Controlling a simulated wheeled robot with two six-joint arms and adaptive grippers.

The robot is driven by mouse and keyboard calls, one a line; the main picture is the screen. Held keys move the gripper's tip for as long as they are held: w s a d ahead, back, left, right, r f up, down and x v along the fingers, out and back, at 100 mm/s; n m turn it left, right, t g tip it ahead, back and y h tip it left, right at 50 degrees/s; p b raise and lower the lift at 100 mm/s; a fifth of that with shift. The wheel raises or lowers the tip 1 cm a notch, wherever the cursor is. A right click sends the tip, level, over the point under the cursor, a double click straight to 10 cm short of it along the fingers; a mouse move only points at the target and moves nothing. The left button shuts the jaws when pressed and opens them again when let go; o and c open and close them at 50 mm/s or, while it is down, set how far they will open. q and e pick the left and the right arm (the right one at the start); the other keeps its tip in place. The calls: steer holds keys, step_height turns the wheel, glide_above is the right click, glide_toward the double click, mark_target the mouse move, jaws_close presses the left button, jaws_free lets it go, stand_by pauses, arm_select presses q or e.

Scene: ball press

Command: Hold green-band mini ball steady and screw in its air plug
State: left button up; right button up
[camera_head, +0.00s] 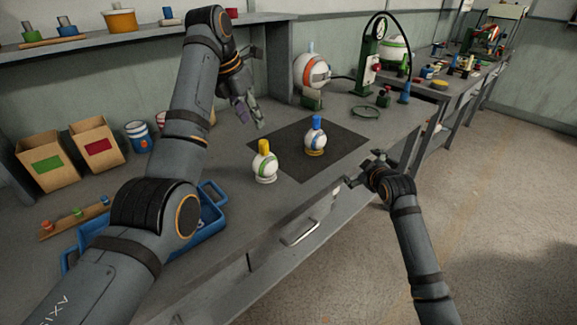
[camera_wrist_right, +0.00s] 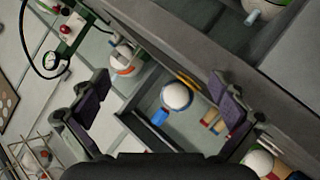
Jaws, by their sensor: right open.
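The green-band mini ball (camera_head: 265,165) is white with green and blue marks and sits upright on a small pale ring stand. A yellow plug (camera_head: 265,146) stands on its top. Behind it and to the right, another white mini ball (camera_head: 315,138) with a blue plug (camera_head: 316,122) stands on the dark mat (camera_head: 343,152). My left gripper (camera_head: 250,118) hangs above the bench, behind and left of the balls, touching neither; its finger opening is unclear. My right gripper (camera_head: 358,168) is open and empty near the bench's front edge. Its spread fingers (camera_wrist_right: 165,100) show in the right wrist view.
A large orange-band ball (camera_head: 311,72) and a green pump (camera_head: 370,55) with a hose stand at the back. Cardboard boxes (camera_head: 48,158), a blue tray (camera_head: 213,226) and a plug rack (camera_head: 75,215) occupy the left. Most of the dark mat is clear.

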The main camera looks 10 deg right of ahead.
mark_target(264, 163)
steer(key=a+r+y, duration=0.1)
steer(key=a+y, duration=0.1)
steer(key=a, duration=0.3)
steer(key=s+a+r+n+g+y, duration=0.1)
steer(key=a+y, duration=0.1)
steer(key=a, duration=0.3)
steer(key=s+a+r+y, duration=0.1)
steer(key=a+r+y, duration=0.1)
steer(key=a, duration=0.3)
steer(key=shift+s+a+n+g, duration=0.1)
steer(key=shift+a+n+g, duration=0.05)
steer(key=shift+n+g, duration=0.15)
steer(key=a+y, duration=0.1)
steer(key=a, duration=0.1)
steer(key=s+a+r+g+y, duration=0.1)
steer(key=a, duration=0.1)
steer(key=s+a+n+y, duration=0.1)
steer(key=a, duration=0.2)
steer(key=shift+s+r+g, duration=0.2)
steer(key=shift+s+g, duration=0.05)
steer(key=shift+g, duration=0.05)
steer(key=shift+s+a+r, duration=0.1)
steer(key=shift+s+a, duration=0.05)
steer(key=shift+a, duration=0.15)
steer(key=x, duration=1)
steer(key=shift+a, duration=0.2)
